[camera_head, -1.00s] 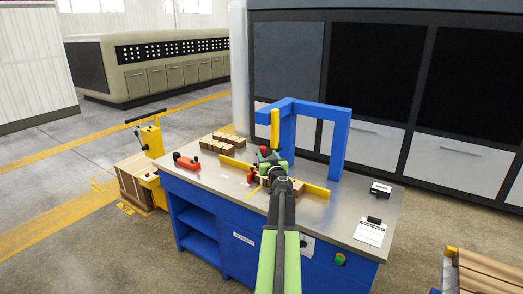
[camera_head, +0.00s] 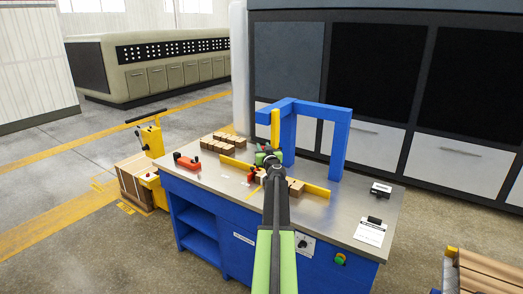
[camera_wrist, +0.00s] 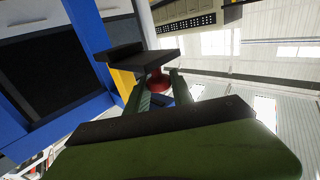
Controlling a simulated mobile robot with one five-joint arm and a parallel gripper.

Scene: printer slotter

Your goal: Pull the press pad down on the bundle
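The press pad (camera_wrist: 150,56) is a dark plate in the wrist view, with a red knob (camera_wrist: 157,82) beside it. A yellow upright bar (camera_head: 275,125) stands by the blue press frame (camera_head: 320,112). My gripper (camera_wrist: 160,84) has one finger on each side of the knob. I cannot tell whether both fingers touch it. In the head view, my gripper (camera_head: 268,158) is at the lower end of the yellow bar and hides the knob and the pad. The brown bundle (camera_head: 294,187) lies on the bench below, partly hidden by my arm.
The steel bench (camera_head: 330,215) carries a low yellow rail (camera_head: 233,163), an orange tool (camera_head: 187,162), brown blocks (camera_head: 224,142) and a white sheet (camera_head: 370,233). The bench's right part is mostly clear.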

